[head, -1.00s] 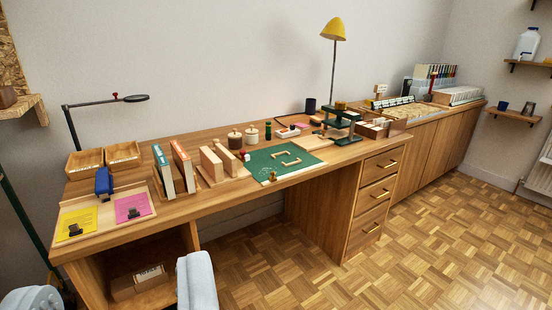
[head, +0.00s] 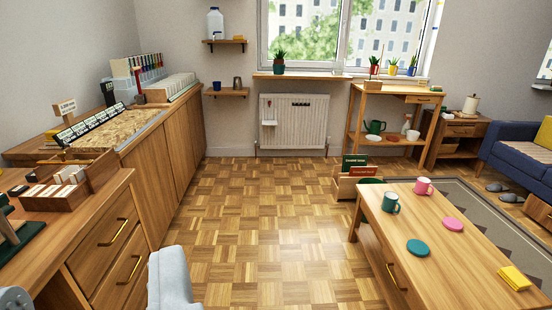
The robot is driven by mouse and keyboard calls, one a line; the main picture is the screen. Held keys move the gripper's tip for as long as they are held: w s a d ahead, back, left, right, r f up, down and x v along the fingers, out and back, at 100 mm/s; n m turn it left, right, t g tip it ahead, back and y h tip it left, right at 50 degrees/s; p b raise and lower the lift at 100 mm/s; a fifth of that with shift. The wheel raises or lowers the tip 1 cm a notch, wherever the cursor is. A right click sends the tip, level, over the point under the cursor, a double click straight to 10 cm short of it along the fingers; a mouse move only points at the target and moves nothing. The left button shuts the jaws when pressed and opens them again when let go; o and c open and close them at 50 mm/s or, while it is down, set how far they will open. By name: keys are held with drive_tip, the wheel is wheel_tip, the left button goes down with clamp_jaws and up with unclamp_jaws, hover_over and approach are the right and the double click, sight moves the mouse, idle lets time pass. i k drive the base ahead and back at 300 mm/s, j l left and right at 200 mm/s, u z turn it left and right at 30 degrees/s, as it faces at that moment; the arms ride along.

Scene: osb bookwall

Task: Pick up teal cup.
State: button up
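The teal cup (head: 390,203) stands upright on the low wooden table (head: 445,262) at the right, near its far left corner. Its handle shows on its right side. A pink cup (head: 423,186) stands just behind and to the right of it, apart from it. A round teal coaster (head: 418,247) lies flat in front of the teal cup. Pale grey parts of my arm show at the bottom left, far from the cup. My gripper's fingertips are not in view.
A pink coaster (head: 453,224) and yellow squares (head: 514,278) also lie on the table. A wooden box with cards (head: 360,180) stands on the floor behind it. Wooden drawers (head: 110,240) line the left. The parquet floor (head: 265,220) between is clear. A green mug (head: 375,127) stands on a far shelf.

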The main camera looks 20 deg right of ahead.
sight(390, 201)
drive_tip(key=i+l+z, duration=0.15)
drive_tip(key=i+z, duration=0.35)
drive_tip(key=i, duration=0.35)
drive_tip(key=i+j+z, duration=0.15)
drive_tip(key=i+z, duration=0.35)
drive_tip(key=i, duration=0.35)
drive_tip(key=i+l, duration=0.25)
drive_tip(key=i, duration=0.3)
drive_tip(key=i+l+u, duration=0.15)
drive_tip(key=i, duration=0.35)
drive_tip(key=l, duration=0.1)
